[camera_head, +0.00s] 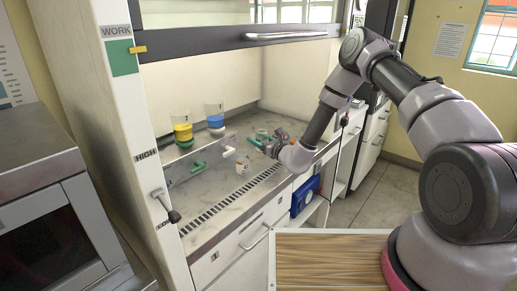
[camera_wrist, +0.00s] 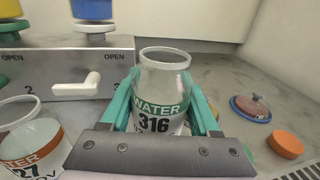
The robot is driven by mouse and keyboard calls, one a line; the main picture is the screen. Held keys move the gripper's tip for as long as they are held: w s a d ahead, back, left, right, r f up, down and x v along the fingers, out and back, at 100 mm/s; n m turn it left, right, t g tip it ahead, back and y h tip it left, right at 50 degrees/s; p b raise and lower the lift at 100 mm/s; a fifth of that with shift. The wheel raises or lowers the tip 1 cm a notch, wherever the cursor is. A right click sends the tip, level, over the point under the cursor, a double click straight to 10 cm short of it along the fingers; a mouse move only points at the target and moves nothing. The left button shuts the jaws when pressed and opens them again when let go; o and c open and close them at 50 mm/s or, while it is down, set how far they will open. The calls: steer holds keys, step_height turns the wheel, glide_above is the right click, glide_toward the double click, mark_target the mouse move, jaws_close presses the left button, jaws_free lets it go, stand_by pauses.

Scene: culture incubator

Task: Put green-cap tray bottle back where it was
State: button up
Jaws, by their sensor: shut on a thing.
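My gripper (camera_wrist: 165,104) has teal fingers shut on an uncapped clear bottle (camera_wrist: 160,75) with a green band reading WATER and the number 316. The bottle looks upright, its open mouth facing up, and no green cap shows on it. In the head view my gripper (camera_head: 268,143) is inside the hood, over the right part of the worktop, and the held bottle is hard to make out there. A second open bottle with an orange-brown band (camera_wrist: 32,138) stands to the left; it also shows in the head view (camera_head: 243,165).
A metal manifold (camera_wrist: 110,58) with a white lever (camera_wrist: 82,88) stands behind the bottles, under yellow (camera_head: 183,132) and blue (camera_head: 215,115) containers. An orange cap (camera_wrist: 286,144) and a round blue-rimmed item (camera_wrist: 251,107) lie to the right. A slotted grille (camera_head: 225,204) runs along the front.

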steer(key=shift+f, duration=1.95)
steer(key=o, duration=1.5)
steer(key=shift+f, duration=0.15)
steer(key=shift+c, duration=0.2)
